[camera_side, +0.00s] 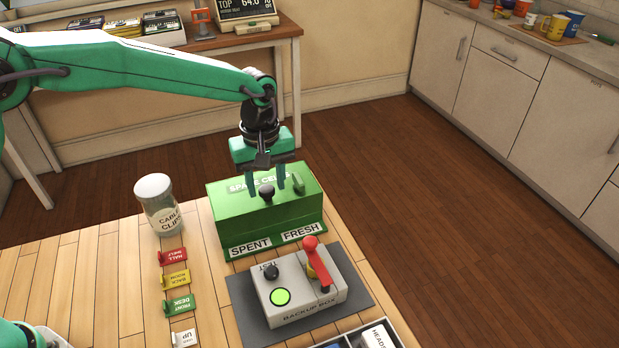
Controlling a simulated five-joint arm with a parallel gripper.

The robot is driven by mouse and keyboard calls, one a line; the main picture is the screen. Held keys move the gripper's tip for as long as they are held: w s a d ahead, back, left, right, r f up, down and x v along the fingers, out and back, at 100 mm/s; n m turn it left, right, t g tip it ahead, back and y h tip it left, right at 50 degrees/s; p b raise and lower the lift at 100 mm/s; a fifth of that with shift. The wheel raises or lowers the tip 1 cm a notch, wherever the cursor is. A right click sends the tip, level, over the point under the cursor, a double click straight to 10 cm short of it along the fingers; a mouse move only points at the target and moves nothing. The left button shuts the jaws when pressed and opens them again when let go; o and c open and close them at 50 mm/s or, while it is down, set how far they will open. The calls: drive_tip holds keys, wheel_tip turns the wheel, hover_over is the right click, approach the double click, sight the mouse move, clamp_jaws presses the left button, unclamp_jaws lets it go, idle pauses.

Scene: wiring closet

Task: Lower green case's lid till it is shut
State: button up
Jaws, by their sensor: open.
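The green case (270,228) stands on the wooden table, with SPENT and FRESH labels along its front lower edge. Its lid (225,200), marked SPARE CELLS, looks down over the box. I cannot tell whether it is fully seated. A dark round knob (267,192) stands on the lid, and a small green upright piece (298,183) is to its right. My gripper (267,186) points down over the lid, open, with its fingers either side of the knob in the picture. I cannot tell whether they touch anything. The gripper hides part of the lid label.
A grey backup box (300,290) with a red lever (318,265) sits on a dark mat near the case front. Open floor lies to the right.

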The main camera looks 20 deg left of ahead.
drive_tip(key=shift+r, duration=2.35)
drive_tip(key=shift+r, duration=3.85)
drive_tip(key=s+a+r+m+t, duration=0.1)
drive_tip(key=s+a+r+m, duration=0.1)
drive_tip(key=s+a+r, duration=0.4)
drive_tip(key=s+a+f+m+t, duration=0.2)
drive_tip(key=s+a+m, duration=0.1)
drive_tip(key=s+a, duration=0.4)
drive_tip(key=s+a+f+m+t, duration=0.2)
drive_tip(key=s+a, duration=0.6)
drive_tip(key=s, duration=0.4)
drive_tip(key=shift+s+f+m+t, duration=0.3)
drive_tip(key=shift+s+f+m, duration=0.15)
drive_tip(key=shift+m, duration=0.55)
drive_tip(key=shift+a, duration=0.1)
